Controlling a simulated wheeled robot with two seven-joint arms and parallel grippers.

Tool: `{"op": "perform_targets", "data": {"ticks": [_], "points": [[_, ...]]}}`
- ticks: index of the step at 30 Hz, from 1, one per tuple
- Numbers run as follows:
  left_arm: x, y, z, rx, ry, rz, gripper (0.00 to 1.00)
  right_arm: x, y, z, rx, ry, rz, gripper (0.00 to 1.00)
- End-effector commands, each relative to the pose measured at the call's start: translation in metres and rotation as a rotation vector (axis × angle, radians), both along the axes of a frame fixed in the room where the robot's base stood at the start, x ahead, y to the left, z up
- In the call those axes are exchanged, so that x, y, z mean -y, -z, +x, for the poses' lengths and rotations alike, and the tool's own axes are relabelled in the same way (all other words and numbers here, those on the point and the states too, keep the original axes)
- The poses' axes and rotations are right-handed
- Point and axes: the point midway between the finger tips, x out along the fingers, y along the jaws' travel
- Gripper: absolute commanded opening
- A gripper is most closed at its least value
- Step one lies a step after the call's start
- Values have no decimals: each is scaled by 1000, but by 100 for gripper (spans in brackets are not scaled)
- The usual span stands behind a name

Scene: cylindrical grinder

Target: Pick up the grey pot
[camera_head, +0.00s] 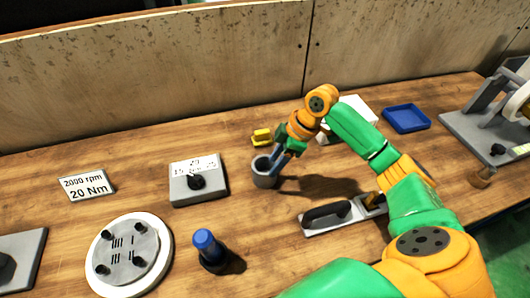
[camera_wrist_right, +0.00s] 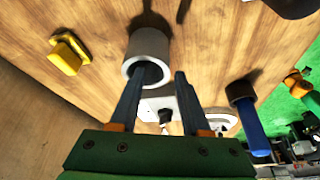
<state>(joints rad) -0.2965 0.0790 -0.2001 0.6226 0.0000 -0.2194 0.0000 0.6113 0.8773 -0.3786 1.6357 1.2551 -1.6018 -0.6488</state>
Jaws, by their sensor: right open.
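The grey pot (camera_head: 264,174) stands upright on the wooden table, with its mouth up. It also shows in the right wrist view (camera_wrist_right: 150,45). My right gripper (camera_head: 276,167) is at the pot's rim and is open. In the wrist view its fingers (camera_wrist_right: 164,73) are apart: one overlaps the pot's mouth and seems to reach into it, the other is outside beside the wall. I cannot tell whether either finger touches the pot. My left gripper is not in view.
A yellow block (camera_head: 262,137) lies behind the pot. A grey box with a black knob (camera_head: 197,185) is to its left. A blue-topped cylinder (camera_head: 208,249) and a black-handled tool (camera_head: 330,214) are in front. A blue tray (camera_head: 406,118) is at the back right.

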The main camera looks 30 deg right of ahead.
Motion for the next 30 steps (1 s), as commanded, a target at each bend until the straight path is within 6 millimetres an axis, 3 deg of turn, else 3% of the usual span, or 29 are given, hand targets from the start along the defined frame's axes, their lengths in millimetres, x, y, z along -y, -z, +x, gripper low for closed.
{"op": "perform_targets", "data": {"ticks": [8, 12, 19, 24, 30], "points": [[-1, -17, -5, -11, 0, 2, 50, -17, 38, 12, -5, 1, 5, 47], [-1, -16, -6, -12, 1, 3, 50, -22, 60, 16, -2, 0, 1, 47], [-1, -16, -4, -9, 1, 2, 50, -23, 64, 16, 0, -1, -1, 47], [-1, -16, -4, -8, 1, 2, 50, -23, 63, 17, 0, -1, -1, 1], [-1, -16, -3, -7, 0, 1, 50, -23, 63, 17, 0, -1, 0, 0]]}}
